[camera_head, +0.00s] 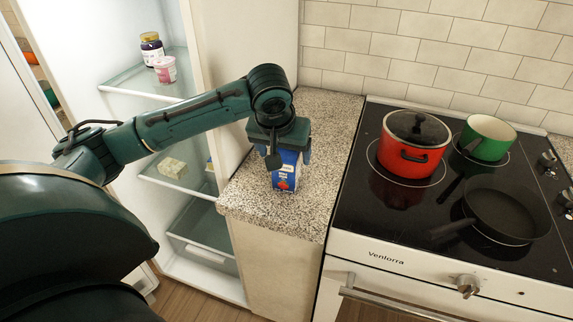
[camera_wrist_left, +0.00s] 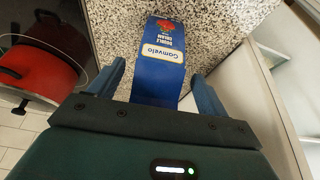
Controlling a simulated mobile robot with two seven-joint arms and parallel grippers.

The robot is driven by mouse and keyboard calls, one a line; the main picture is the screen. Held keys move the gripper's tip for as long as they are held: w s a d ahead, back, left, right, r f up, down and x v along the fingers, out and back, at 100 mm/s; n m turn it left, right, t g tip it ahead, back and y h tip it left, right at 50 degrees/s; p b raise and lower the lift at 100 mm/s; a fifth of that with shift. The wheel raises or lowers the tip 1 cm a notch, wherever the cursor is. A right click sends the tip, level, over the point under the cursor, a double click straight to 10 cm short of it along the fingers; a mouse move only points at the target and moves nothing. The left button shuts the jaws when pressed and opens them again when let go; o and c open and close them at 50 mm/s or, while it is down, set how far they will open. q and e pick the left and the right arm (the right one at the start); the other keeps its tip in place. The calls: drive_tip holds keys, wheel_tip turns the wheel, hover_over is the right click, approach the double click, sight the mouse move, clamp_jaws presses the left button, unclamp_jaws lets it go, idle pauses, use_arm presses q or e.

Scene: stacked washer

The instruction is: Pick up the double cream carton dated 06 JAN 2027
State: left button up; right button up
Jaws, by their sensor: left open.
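A blue carton (camera_head: 285,181) stands on the speckled counter between the fridge and the stove. In the left wrist view the carton (camera_wrist_left: 158,88) shows a white brand label, lettering that seems to read double cream, and a red mark. No date can be read on it. My left gripper (camera_head: 288,157) is over the carton from above. In the left wrist view the left gripper (camera_wrist_left: 158,70) is open, with one finger on each side of the carton and visible gaps between. The carton's top is partly hidden by the gripper. My right gripper is not in view.
The open fridge at left holds a dark jar (camera_head: 151,48), a pink cup (camera_head: 165,69) and a pale block (camera_head: 172,167). The stove at right bears a red pot (camera_head: 411,158), a green pot (camera_head: 487,137) and a black pan (camera_head: 505,210). The counter around the carton is clear.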

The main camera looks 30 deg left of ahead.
sight(286, 179)
use_arm(q)
drive_tip(key=x, duration=0.3)
drive_tip(key=shift+w+d+f, duration=0.1)
drive_tip(key=shift+w+f, duration=0.05)
drive_tip(key=shift+f, duration=0.05)
drive_tip(key=shift+r, duration=0.1)
drive_tip(key=c, duration=1.3)
